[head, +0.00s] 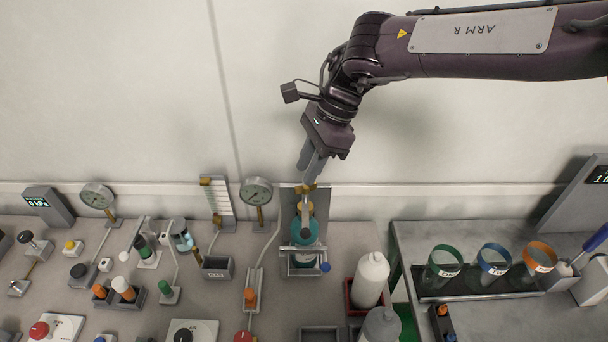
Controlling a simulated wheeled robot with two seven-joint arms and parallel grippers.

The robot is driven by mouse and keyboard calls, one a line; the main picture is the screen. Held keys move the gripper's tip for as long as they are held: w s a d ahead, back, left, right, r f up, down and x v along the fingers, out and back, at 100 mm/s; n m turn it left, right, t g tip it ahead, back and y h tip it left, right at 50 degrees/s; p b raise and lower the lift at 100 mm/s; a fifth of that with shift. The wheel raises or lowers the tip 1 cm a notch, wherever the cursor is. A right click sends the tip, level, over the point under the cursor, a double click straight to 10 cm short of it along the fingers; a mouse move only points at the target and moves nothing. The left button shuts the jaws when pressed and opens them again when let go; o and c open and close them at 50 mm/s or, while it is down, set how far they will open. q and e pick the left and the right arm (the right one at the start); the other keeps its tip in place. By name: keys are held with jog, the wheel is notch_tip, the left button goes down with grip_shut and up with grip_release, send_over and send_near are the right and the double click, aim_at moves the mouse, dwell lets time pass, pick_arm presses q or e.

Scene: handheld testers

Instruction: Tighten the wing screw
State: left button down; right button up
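A fixture (285,232) with a grey back plate stands on the left bench, near the middle of the view. It holds a teal rounded body (304,234) behind a grey front bar. A small brass part (303,188) at its top looks like the wing screw. It is small, and its wings are not clear. My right gripper (308,181) points down at the brass part from above, its fingertips at or just over it. I cannot tell whether the fingers touch it or are closed on it. My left gripper is out of view.
A dial gauge (256,191) stands close left of the fixture. Several small testers crowd the left bench. The right bench has a rack of coloured-rim funnels (494,259). The wall is close behind.

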aim_at(302, 186)
jog(key=shift+p+x, duration=0.3)
jog(key=shift+x, duration=1.75)
grip_shut()
